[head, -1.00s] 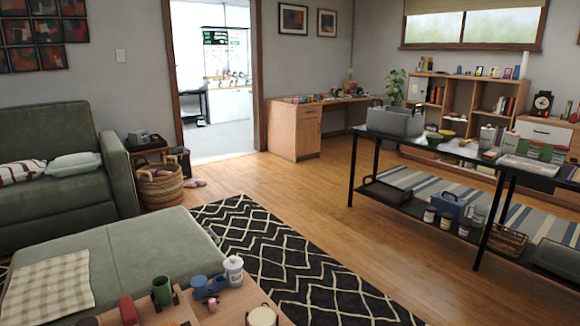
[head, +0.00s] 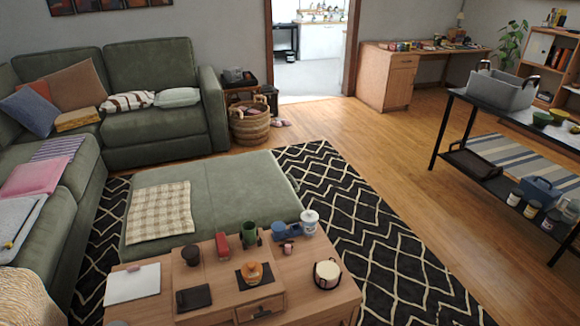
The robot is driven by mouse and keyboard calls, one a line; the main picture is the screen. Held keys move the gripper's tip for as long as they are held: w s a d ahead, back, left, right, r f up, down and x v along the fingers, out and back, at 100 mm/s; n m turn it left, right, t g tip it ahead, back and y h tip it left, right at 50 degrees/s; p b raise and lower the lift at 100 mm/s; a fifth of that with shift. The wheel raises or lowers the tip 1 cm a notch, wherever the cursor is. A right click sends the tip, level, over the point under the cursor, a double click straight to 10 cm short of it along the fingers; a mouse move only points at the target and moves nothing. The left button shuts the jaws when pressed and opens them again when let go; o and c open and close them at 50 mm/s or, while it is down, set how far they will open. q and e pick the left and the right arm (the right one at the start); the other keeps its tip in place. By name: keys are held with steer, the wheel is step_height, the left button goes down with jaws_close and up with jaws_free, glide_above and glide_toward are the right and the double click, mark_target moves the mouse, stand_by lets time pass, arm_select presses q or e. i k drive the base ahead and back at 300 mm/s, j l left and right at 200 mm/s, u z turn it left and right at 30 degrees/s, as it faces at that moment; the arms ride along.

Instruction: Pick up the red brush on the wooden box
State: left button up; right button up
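A small upright red object (head: 222,246), which looks like the red brush, is at the far edge of a low wooden box (head: 219,304) with a drawer front. It is too small to make out its bristles. The box sits on the wooden coffee table (head: 327,310) at the bottom of the view. Also on or by the box are a dark cup (head: 190,256), a dark wallet-like item (head: 194,297) and an orange jar (head: 252,273) on a dark mat. Neither of my grippers is in view.
A green mug (head: 249,234), a blue object (head: 286,232), a white lidded jar (head: 309,222) and a candle (head: 327,274) stand nearby. A green ottoman (head: 245,187) lies behind the table. Open floor (head: 400,190) is to the right, before a black table (head: 465,98).

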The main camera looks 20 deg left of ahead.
mark_target(223, 251)
steer(key=u, duration=0.4)
steer(key=i+l+u, duration=0.15)
steer(key=l+u, duration=0.15)
steer(key=i+l+u, duration=0.25)
steer(key=l, duration=0.15)
steer(key=l+u, duration=0.3)
steer(key=l, duration=0.1)
